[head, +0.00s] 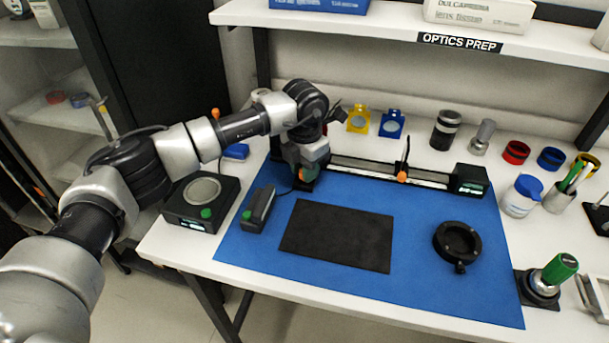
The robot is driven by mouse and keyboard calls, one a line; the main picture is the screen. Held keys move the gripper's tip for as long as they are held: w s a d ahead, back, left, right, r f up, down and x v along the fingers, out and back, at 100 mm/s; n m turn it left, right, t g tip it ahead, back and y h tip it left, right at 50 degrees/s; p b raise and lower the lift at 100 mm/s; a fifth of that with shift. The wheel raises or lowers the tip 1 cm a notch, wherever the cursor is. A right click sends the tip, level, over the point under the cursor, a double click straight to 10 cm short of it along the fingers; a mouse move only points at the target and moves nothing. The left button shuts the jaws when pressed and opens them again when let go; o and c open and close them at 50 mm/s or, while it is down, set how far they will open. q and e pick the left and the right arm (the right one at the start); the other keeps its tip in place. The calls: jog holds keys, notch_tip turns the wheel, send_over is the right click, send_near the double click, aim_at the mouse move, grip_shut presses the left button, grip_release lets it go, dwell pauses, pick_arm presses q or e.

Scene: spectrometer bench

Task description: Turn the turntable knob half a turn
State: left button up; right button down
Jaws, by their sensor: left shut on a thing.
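My left arm reaches in from the left over the bench. A dark block (304,186) shows just under the gripper. My right gripper is not in view.
The black rail (375,175) runs right from the gripper, with a thin upright and an orange knob (402,177). A black box with a round plate (203,191), a dark handset (258,208), a black mat (338,236) and a black ring mount (457,241) lie nearer.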

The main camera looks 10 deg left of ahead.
pick_arm(q)
jog(key=m+b, duration=0.3)
jog(key=m, duration=0.2)
jog(key=shift+m, duration=0.3)
jog(key=m+b, duration=0.2)
jog(key=m, duration=0.1)
jog(key=shift+w+m, duration=0.1)
jog(key=shift+m, duration=0.2)
jog(key=m+b, duration=0.1)
jog(key=m, duration=0.1)
jog(key=shift+m, duration=0.3)
jog(key=m+b, duration=0.1)
jog(key=m, duration=0.3)
jog(key=shift+r+m, duration=0.1)
jog(key=shift+m, duration=2.4)
jog(key=o, duration=0.9)
